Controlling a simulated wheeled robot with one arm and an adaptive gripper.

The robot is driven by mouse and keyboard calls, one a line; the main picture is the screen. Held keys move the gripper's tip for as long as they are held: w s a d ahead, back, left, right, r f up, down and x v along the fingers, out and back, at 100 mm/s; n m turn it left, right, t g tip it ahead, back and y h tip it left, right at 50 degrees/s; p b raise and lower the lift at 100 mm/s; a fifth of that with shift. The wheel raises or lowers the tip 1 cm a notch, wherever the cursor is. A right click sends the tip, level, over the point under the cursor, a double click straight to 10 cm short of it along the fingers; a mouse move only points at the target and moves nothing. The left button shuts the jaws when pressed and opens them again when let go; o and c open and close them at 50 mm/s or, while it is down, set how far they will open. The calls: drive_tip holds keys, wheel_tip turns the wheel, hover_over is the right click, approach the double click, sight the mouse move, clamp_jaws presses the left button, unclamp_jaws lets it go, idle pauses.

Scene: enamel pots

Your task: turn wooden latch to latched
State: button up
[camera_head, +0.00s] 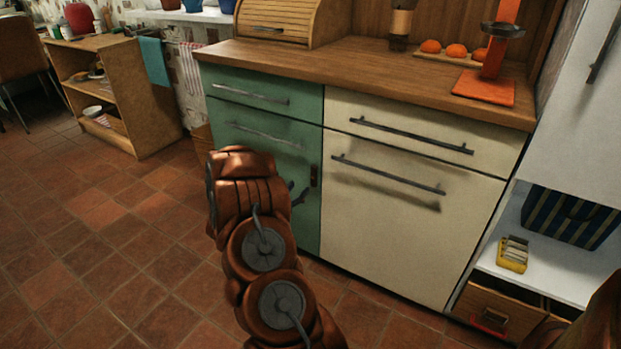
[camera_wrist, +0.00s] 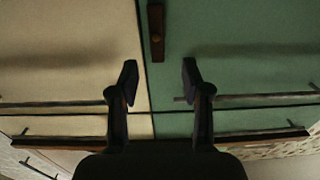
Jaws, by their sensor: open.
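The wooden latch (camera_head: 314,176) is a small dark brown bar on the green cabinet door (camera_head: 262,150), close to the seam with the cream front (camera_head: 395,215). It stands upright along the seam and does not visibly cross it. In the wrist view, the latch (camera_wrist: 156,32) shows beyond the fingertips, roughly in line with the gap between them. My gripper (camera_wrist: 160,79) is open and empty, its two dark fingers apart. It appears in front of the green door, apart from the latch. In the head view, my arm partly hides the gripper (camera_head: 298,194).
Bar handles (camera_head: 388,174) stick out from the cabinet fronts. The wooden counter (camera_head: 370,75) above holds an orange stand (camera_head: 486,85) and a bread box (camera_head: 275,22). A low wooden shelf (camera_head: 110,95) stands at left. Tiled floor (camera_head: 100,235) is clear at front left.

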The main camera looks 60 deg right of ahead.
sight(313, 175)
drive_tip(key=shift+d+r+b, duration=0.1)
drive_tip(key=shift+d+b, duration=0.85)
drive_tip(key=shift+d, duration=3.05)
drive_tip(key=shift+c, duration=0.4)
clamp_jaws()
